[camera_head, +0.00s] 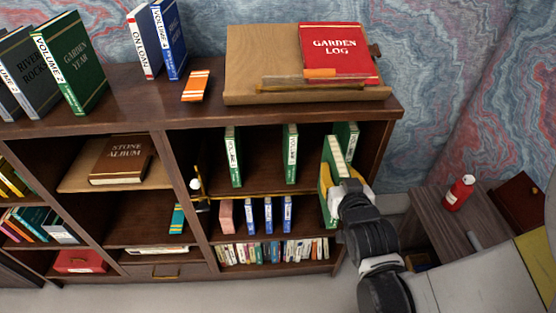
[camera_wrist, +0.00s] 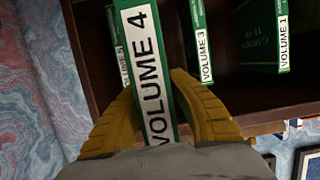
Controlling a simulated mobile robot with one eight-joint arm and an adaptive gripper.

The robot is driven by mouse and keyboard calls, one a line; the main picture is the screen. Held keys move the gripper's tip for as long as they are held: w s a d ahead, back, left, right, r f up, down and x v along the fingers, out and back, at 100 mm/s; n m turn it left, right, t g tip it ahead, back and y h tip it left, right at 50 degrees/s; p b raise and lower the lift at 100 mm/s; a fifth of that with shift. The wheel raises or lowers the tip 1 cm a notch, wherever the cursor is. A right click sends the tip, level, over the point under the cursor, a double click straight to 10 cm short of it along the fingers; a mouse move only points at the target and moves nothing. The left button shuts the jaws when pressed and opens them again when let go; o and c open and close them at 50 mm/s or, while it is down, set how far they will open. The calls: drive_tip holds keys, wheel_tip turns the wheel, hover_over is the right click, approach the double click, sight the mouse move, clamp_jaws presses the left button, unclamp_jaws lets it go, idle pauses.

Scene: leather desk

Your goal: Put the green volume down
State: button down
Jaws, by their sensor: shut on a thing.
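My gripper (camera_head: 345,188) is shut on a green book, volume 4 (camera_head: 328,165). In the wrist view, the yellow fingers (camera_wrist: 153,88) clasp both sides of this book, and its white spine label (camera_wrist: 146,60) faces the camera. The book is upright, slightly tilted, at the front of the right shelf bay's upper compartment, near its right end. How far it reaches inside is unclear. Green volume 5 (camera_wrist: 118,50) stands behind it, partly hidden. Volume 3 (camera_head: 291,155) and volume 1 (camera_head: 233,157) stand in the same compartment, with a gap between them.
The dark wooden bookcase (camera_head: 388,108) has a right side panel close to the held book. Blue volumes (camera_head: 268,215) stand on the shelf below. A side table (camera_head: 425,210) with a red bottle (camera_head: 459,193) is to the right. A red book (camera_head: 340,52) lies on top.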

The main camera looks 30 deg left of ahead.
drive_tip(key=shift+w+a, duration=0.15)
drive_tip(key=shift+a, duration=0.35)
drive_tip(key=r+p+x, duration=0.3)
drive_tip(key=x, duration=1.4)
drive_tip(key=shift+w+a+r+p, duration=0.15)
drive_tip(key=shift+w+a+p, duration=0.15)
drive_tip(key=shift+w, duration=0.1)
drive_tip(key=c, duration=1.6)
unclamp_jaws()
drive_tip(key=shift+f, duration=0.25)
drive_tip(key=shift+c, duration=0.2)
drive_tip(key=o, duration=0.3)
drive_tip(key=shift+o, duration=0.2)
drive_tip(key=shift+r, duration=0.1)
